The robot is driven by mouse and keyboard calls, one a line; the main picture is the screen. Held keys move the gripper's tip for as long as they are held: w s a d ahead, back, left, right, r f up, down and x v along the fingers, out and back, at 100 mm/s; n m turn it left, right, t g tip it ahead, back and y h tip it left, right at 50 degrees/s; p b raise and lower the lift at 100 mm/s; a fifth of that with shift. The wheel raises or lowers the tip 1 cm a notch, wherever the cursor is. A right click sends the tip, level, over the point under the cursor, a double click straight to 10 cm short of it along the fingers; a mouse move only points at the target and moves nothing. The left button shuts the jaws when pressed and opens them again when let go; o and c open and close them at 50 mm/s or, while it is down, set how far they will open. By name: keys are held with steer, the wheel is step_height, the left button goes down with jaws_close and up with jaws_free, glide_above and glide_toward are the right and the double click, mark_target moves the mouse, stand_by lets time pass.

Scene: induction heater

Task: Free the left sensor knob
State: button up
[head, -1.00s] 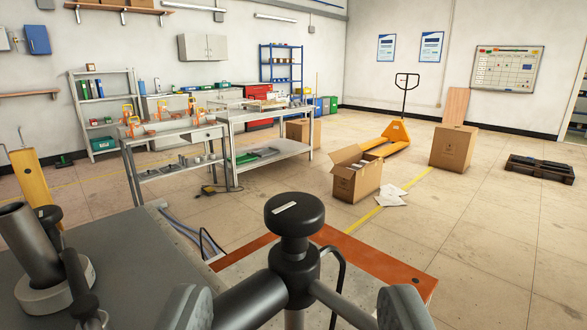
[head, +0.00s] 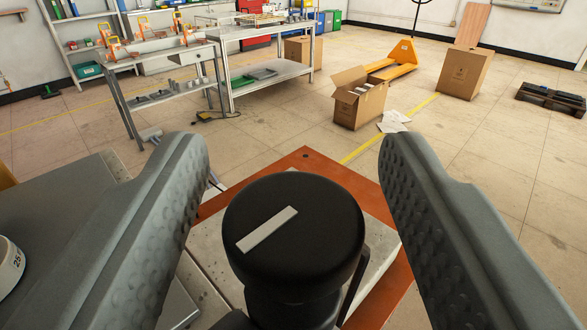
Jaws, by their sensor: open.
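A black round knob (head: 315,225) with a pale bar mark on its top stands upright in the lower middle of the head view. My gripper (head: 293,150) is open, with one grey textured finger on each side of the knob. Gaps show between the knob and both fingers, so neither is seen touching it. The knob's lower stem is dark and partly cut off by the bottom edge of the picture. Whether this is the left sensor knob cannot be told from this view alone.
An orange-edged plate (head: 318,163) lies below and behind the knob. A grey surface (head: 60,215) with a round numbered part (head: 10,268) is at the left. Workbenches (head: 265,85), an open carton (head: 358,103) and a yellow pallet jack (head: 392,62) stand farther off on open floor.

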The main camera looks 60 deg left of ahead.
steer(key=c, duration=1)
steer(key=shift+o, duration=0.2)
steer(key=n+g+y, duration=0.2)
steer(key=n+g, duration=0.1)
steer(key=g, duration=0.1)
steer(key=shift+w, duration=0.1)
steer(key=n+g, duration=0.2)
steer(key=g, duration=0.1)
steer(key=n+g, duration=0.2)
steer(key=g, duration=0.2)
steer(key=shift+n, duration=0.3)
steer(key=n+g+h, duration=0.1)
steer(key=n+g, duration=0.1)
steer(key=g, duration=0.2)
steer(key=n+g+h, duration=0.1)
steer(key=n+g, duration=0.2)
steer(key=g, duration=0.1)
steer(key=shift+n+g+h, duration=0.9)
steer(key=shift+g, duration=0.1)
steer(key=shift+n+g+h, duration=0.3)
steer(key=shift+g, duration=0.1)
